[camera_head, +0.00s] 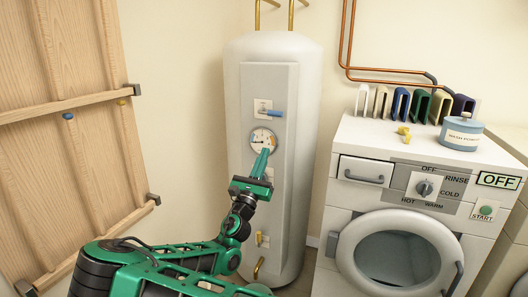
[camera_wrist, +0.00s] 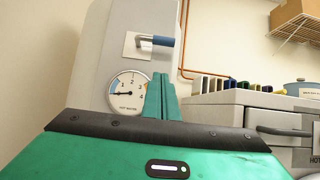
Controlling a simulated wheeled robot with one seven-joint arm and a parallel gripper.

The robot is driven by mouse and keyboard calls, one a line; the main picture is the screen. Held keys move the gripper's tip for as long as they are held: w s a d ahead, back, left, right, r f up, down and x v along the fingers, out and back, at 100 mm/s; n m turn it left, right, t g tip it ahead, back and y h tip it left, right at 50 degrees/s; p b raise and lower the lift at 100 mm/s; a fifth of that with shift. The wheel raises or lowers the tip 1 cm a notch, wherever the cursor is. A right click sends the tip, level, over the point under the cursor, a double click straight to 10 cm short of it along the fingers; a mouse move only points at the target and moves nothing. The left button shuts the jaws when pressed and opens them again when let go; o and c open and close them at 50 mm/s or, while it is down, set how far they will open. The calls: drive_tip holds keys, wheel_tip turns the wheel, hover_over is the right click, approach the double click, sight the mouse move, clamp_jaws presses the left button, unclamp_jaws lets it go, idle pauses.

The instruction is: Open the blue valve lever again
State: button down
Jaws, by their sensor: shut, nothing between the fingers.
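The blue valve lever (camera_head: 271,113) is on a white plate on the front panel of the white water heater (camera_head: 232,130). It points sideways to the right. In the wrist view the blue lever (camera_wrist: 155,40) also lies roughly horizontal, above the round gauge (camera_wrist: 127,92). My gripper (camera_head: 263,152) is shut and empty. Its green fingertips (camera_wrist: 161,78) stand in front of the panel, beside the gauge and below the lever, apart from it.
A yellow-handled valve (camera_head: 262,239) sits low on the heater. To the right is a white washing machine (camera_head: 345,150) with a blue tub (camera_head: 461,133) on top. A wooden door (camera_head: 80,120) is at the left. Copper pipes run along the wall.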

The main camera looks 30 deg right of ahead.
sight(272, 112)
drive_tip(key=shift+w+d+r, duration=0.8)
drive_tip(key=shift+d+r, duration=0.2)
drive_tip(key=shift+r, duration=0.4)
drive_tip(key=shift+w+d+r, duration=0.75)
drive_tip(key=shift+d+r, duration=0.25)
drive_tip(key=shift+r, duration=0.45)
drive_tip(key=shift+w+d+r, duration=0.8)
drive_tip(key=shift+d+r, duration=0.2)
drive_tip(key=shift+r, duration=0.4)
